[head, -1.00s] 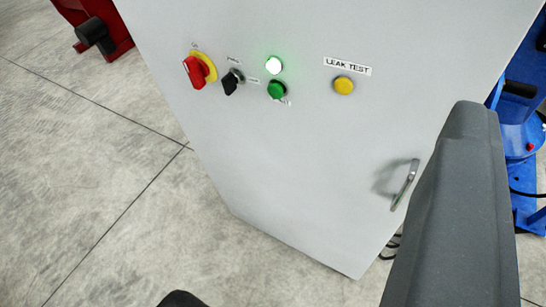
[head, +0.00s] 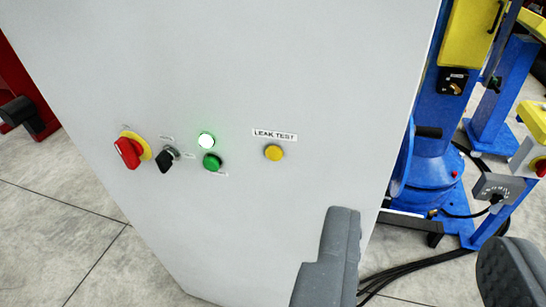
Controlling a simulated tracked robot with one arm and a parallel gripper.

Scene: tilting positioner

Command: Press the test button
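The test button is a round yellow button (head: 274,153) on the front of a light grey cabinet (head: 270,60), just under a white "LEAK TEST" label (head: 274,135). It is in full view and nothing touches it. My gripper (head: 424,230) shows as two dark grey fingers at the lower right. They are apart with nothing held between them, so it is open. The left finger overlaps the cabinet's lower right part in the picture, below and right of the button. The gap to the cabinet cannot be judged.
Left of the button are a lit white-green lamp (head: 206,140), a green button (head: 212,161), a black key switch (head: 167,160) and a red rotary switch (head: 128,153). Blue and yellow machinery (head: 435,150) and black cables (head: 425,268) lie to the right. Concrete floor shows lower left.

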